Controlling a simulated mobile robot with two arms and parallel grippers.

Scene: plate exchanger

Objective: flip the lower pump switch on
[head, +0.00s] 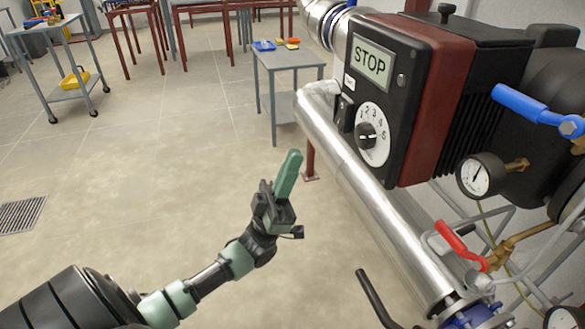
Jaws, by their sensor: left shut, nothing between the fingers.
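The pump's control box (400,100) is black and dark red and stands at the upper right. Its display (371,63) reads STOP. A round white dial (372,134) with a black knob sits below the display. A small black switch (345,112) is at the box's left edge, beside the dial; its position is too small to tell. My left gripper (290,168) has green fingers that are shut and empty, pointing up. In the picture it is below and left of the box, apart from the switch. My right gripper is not in view.
A silver pipe (370,200) runs diagonally below the box. A blue lever (535,106), a red lever (460,245) and a gauge (480,176) are at the right. A grey table (290,61) stands behind. The floor on the left is open.

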